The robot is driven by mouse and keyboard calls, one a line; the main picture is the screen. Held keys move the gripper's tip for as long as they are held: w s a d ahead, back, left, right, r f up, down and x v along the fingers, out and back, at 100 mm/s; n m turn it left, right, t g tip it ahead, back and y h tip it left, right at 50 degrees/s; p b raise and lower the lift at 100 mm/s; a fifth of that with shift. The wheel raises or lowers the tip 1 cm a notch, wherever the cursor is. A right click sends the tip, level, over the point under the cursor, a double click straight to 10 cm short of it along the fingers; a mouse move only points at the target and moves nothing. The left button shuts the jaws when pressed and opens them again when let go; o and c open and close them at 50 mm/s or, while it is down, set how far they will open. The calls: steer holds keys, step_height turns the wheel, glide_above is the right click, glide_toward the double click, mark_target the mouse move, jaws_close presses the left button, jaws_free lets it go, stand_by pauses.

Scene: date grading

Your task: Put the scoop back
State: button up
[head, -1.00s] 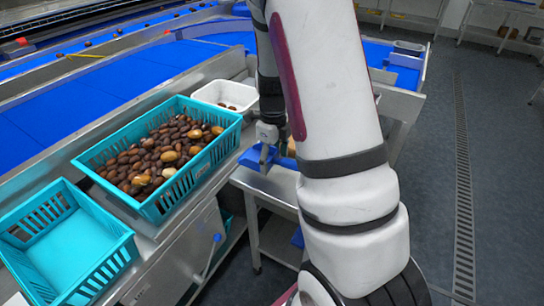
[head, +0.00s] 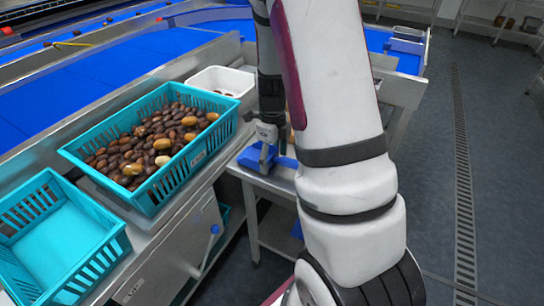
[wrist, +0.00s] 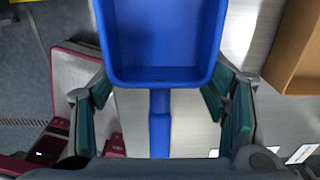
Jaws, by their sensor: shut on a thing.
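The blue scoop (head: 252,160) is at the small steel side table (head: 276,186), partly hidden by my arm in the head view. In the wrist view its open bowl (wrist: 165,38) points away from me, and its handle (wrist: 160,132) runs back between my fingers. My gripper (head: 266,146) is over the scoop, pointing down, and is shut on it. The wrist view shows my gripper's fingers (wrist: 160,100) on either side of the handle. I cannot tell whether the scoop touches the table top.
A teal crate of dates (head: 195,156) and an empty teal crate (head: 118,250) stand on the steel counter left of the table. A white tub (head: 240,78) sits behind. A brown box (wrist: 296,50) shows at right in the wrist view. Open floor (head: 425,170) lies right.

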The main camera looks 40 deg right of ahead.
steer(key=shift+f+b, duration=0.3)
steer(key=shift+f, duration=0.25)
steer(key=o, duration=1.5)
step_height(320, 180, up, 12)
